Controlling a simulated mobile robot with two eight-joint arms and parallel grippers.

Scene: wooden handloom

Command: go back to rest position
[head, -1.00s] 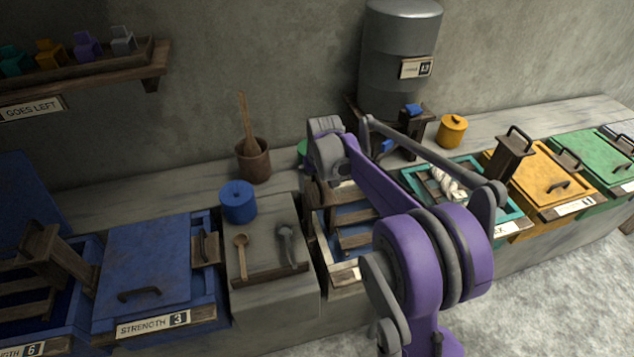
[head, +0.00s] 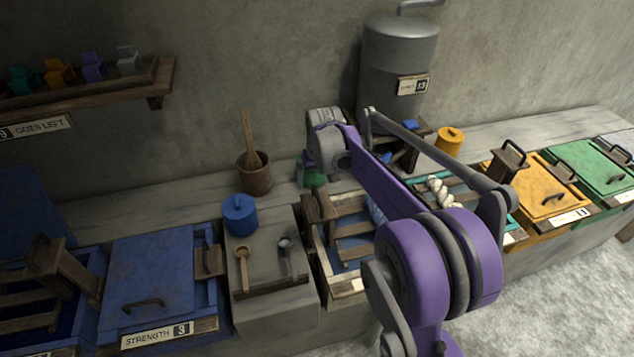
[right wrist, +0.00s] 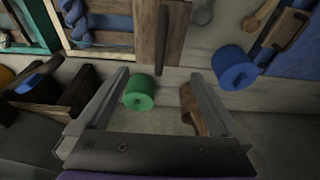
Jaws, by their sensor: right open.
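My right gripper (head: 326,150) shows in the head view at the end of my purple arm, over the back part of the bench. In the right wrist view its two fingers (right wrist: 157,76) are wide apart with nothing gripped. A green lidded pot (right wrist: 140,93) shows between the fingers, below them; in the head view the green pot (head: 313,176) stands partly hidden under the gripper. My right arm crosses in front of the blue-lined vat and part of the teal one. My left gripper is in neither view.
A blue pot (head: 239,215) and a wooden mortar (head: 255,175) stand left of the gripper. A metal tank (head: 398,60) stands behind. A yellow lidded vat (head: 540,190) lies to the right, a closed blue vat (head: 147,262) to the left. The wall shelf (head: 110,82) holds small coloured pieces.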

